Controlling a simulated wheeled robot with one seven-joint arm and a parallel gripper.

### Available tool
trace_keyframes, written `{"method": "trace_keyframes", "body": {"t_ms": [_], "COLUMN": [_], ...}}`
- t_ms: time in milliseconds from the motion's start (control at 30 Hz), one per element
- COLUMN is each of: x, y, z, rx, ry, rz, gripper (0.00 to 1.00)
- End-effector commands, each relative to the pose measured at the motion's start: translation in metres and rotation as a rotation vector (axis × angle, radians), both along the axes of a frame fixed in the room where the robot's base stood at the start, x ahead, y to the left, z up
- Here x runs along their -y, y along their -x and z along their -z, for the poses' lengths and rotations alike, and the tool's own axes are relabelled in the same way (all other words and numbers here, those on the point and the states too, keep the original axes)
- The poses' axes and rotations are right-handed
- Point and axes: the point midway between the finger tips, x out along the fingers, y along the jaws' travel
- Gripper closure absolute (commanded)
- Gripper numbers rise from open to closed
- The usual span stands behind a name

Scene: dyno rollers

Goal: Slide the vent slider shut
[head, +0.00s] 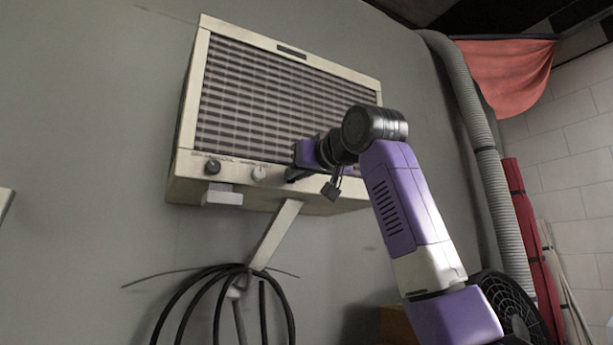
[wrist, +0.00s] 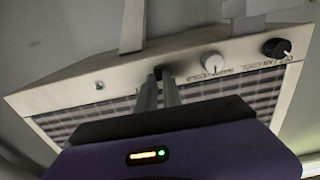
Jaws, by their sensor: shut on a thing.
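The vent unit (head: 340,192) is a cream wall-mounted box with a slatted grille and a control strip along its lower edge. My gripper (head: 290,177) is at this strip, right of the white knob. In the wrist view my gripper (wrist: 161,82) has its two fingers close together at the strip, shut on a small dark piece (wrist: 164,71), which looks like the vent slider. Most of the slider and any slot are hidden by the fingers. The slider's position along its travel cannot be told.
A black knob (head: 212,167) and a white knob (head: 259,174) sit left of my gripper. A pale box (head: 223,196) is under the unit, and a bracket (head: 276,236) runs down to coiled black cable (head: 183,304). A grey ribbed hose (head: 470,112) stands at right.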

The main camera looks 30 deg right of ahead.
Motion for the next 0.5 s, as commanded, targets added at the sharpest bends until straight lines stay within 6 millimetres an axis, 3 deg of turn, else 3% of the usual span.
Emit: {"method": "trace_keyframes", "body": {"t_ms": [200, 233, 300, 500], "x": [-0.0037, -0.0037, -0.0035, -0.0018], "y": [0.0001, 0.0001, 0.0002, 0.0001], "z": [-0.0005, -0.0005, -0.0005, -0.0002], "rx": [0.001, 0.001, 0.001, 0.0], "ry": [0.002, 0.002, 0.002, 0.001], "rz": [-0.007, -0.007, -0.006, -0.004], "gripper": [1.0, 0.84, 0.7, 0.67]}}
